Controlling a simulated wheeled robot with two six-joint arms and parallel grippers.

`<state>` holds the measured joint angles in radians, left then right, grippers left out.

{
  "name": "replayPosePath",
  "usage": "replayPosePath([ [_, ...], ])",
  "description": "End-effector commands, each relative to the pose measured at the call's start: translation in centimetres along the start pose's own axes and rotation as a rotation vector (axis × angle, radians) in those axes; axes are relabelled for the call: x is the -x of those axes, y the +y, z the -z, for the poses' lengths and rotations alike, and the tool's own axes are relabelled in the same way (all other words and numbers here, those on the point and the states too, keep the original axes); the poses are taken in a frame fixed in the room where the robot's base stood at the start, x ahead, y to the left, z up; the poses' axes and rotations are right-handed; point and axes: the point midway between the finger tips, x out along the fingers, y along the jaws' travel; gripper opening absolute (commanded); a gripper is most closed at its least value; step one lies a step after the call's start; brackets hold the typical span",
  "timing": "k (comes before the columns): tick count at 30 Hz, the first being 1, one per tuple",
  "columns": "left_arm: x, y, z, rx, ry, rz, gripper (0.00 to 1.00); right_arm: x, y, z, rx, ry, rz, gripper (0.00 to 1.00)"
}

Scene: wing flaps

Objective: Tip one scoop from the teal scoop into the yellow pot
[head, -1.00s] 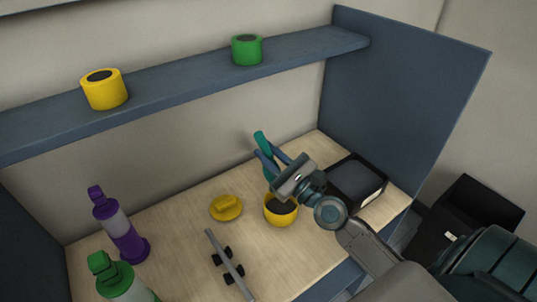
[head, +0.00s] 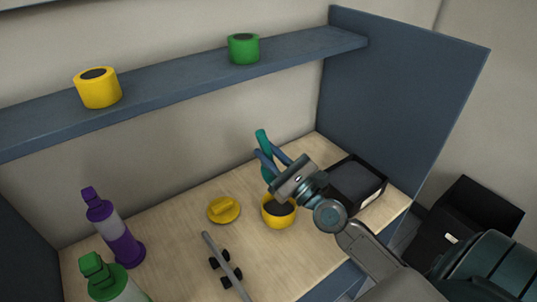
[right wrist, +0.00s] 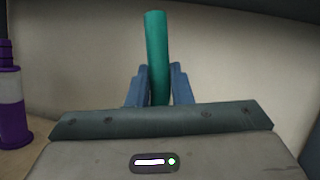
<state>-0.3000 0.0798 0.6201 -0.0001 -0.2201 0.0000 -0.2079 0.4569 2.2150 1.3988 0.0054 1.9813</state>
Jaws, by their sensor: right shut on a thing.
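The teal scoop (head: 263,142) is held by my right gripper (head: 268,153), with its handle sticking up between the two blue fingers. The handle also shows in the right wrist view (right wrist: 157,45), nearly upright. The scoop's lower end is mostly hidden behind the gripper, so I cannot tell what it carries. A yellow pot (head: 279,218) stands open on the table with dark contents, just below the gripper in the picture. A yellow lid (head: 224,210) lies to its left. My left gripper is not in view.
A black open box (head: 357,184) stands right of the gripper. A grey bar with black knobs (head: 222,264) lies in front. Purple (head: 120,238) and green (head: 103,275) bottles stand left. The shelf (head: 170,90) holds another yellow pot (head: 98,89) and a green pot (head: 243,49).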

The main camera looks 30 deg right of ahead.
Motion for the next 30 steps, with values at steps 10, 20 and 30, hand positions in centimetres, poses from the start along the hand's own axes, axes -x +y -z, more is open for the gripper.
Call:
replayPosePath([
  [10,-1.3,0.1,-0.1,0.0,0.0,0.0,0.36,0.3,-0.3,0.1,-0.033,-0.027,0.02,0.0],
  [20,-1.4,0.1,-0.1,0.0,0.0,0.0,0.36,0.3,-0.4,0.0,-0.044,-0.035,0.026,0.0],
  [30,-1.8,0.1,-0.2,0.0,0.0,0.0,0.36,0.4,-0.4,0.1,-0.05,-0.04,0.03,0.0],
])
